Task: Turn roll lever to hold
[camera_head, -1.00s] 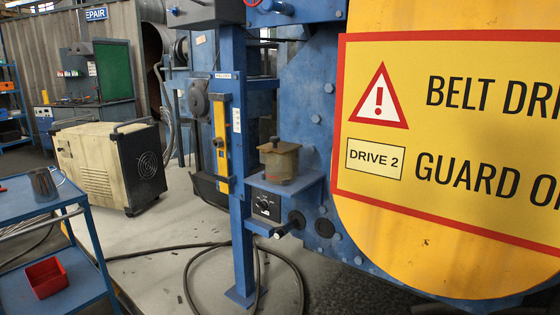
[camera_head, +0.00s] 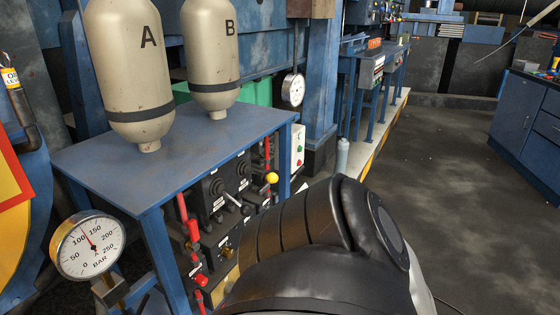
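In the head view, a bank of black control panels (camera_head: 218,201) sits under a blue bench, with several levers and knobs. One lever has a yellow ball knob (camera_head: 272,178); red handles (camera_head: 193,231) are at the left of the panels. The small labels are too small to read, so I cannot tell which is the roll lever. My own black arm link covers the lower right of the panels. Neither of my grippers is in view.
A blue bench (camera_head: 95,170) carries tanks A (camera_head: 128,75) and B (camera_head: 211,60). A round pressure gauge (camera_head: 88,246) stands at the front left, a smaller gauge (camera_head: 293,89) behind. A grey bottle (camera_head: 342,155) stands beyond. Open floor (camera_head: 455,180) lies at the right.

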